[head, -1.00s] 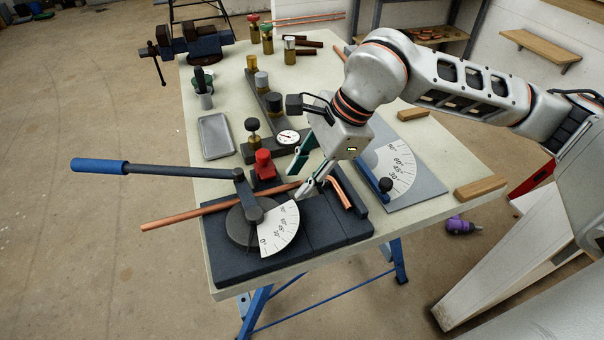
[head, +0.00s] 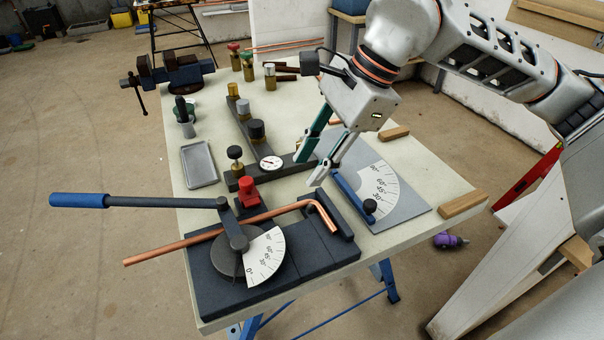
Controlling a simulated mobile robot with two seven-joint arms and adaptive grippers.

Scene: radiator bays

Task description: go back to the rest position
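My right gripper (head: 310,172) is in the head view, above the middle of the bench. Its two fingers are apart and nothing shows between them. It hangs behind and above the bent end of a copper pipe (head: 190,241). The pipe lies in the pipe bender (head: 300,263), its long straight end sticking out to the left and its bent end lying at the right. The bender's lever with a blue handle (head: 80,200) points left. My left gripper is not in view.
The workbench (head: 440,185) also holds an angle gauge plate (head: 395,205), a dark manifold with valves and a dial (head: 271,163), a grey tray (head: 199,164) and wooden blocks (head: 463,204). A vise (head: 175,70) stands behind at the left. Open floor lies left of the bench.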

